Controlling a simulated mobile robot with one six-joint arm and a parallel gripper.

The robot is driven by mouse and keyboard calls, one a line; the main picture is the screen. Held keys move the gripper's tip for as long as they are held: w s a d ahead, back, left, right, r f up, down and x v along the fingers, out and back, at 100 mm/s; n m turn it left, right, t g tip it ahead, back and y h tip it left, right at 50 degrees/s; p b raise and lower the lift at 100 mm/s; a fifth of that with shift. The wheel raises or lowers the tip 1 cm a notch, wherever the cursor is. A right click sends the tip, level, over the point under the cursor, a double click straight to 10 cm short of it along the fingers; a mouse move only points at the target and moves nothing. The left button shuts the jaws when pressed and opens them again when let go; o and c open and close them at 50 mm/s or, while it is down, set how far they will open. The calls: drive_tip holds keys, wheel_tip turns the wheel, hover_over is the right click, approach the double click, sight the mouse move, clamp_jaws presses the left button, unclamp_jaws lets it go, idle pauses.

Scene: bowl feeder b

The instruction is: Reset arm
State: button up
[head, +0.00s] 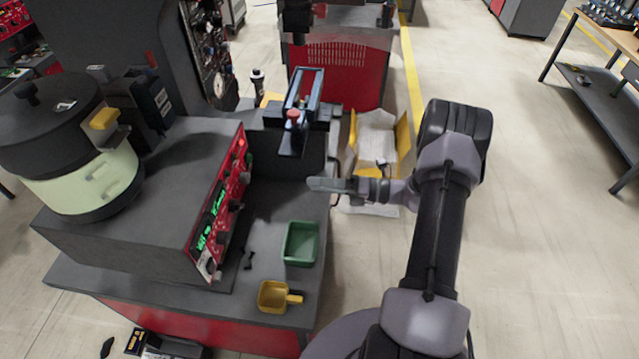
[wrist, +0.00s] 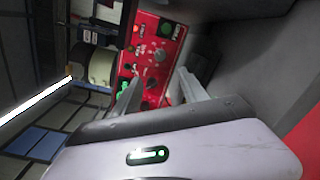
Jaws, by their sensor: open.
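My gripper (head: 318,185) hangs at the right edge of the grey workbench in the head view, at the end of my arm, which reaches up from the bottom right. Its fingers point left toward the red control panel (head: 222,205). In the wrist view my gripper (wrist: 158,88) has its two fingers spread apart with nothing between them. The red panel (wrist: 155,58) with its knobs and green lights shows beyond the fingers. No object is held.
A green bin (head: 301,243) and a yellow scoop (head: 275,296) are at the bench's near right. The bowl feeder (head: 75,150) stands left. A rail fixture (head: 303,95) is behind my gripper.

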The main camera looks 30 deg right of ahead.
drive_tip(key=s+a+r+n+g+h+b, duration=0.2)
drive_tip(key=s+a+r+n+g, duration=0.35)
drive_tip(key=a+n, duration=0.3)
drive_tip(key=s+a+r+n+g+h+b, duration=0.2)
drive_tip(key=s+a+r+n+g, duration=0.2)
drive_tip(key=a+r+n, duration=0.4)
drive_tip(key=s+a+r+n+t+h+b, duration=0.1)
drive_tip(key=s+r+n+t+h+b, duration=0.1)
drive_tip(key=s+n+h, duration=0.5)
drive_tip(key=s+n+t+b, duration=0.1)
drive_tip(key=s+n+t, duration=0.1)
drive_tip(key=s+n, duration=0.4)
drive_tip(key=shift+s+a+r+n+h, duration=0.25)
drive_tip(key=shift+r+n+h, duration=0.15)
drive_tip(key=shift+n, duration=1.55)
drive_tip(key=shift+t, duration=0.25)
idle(2.8)
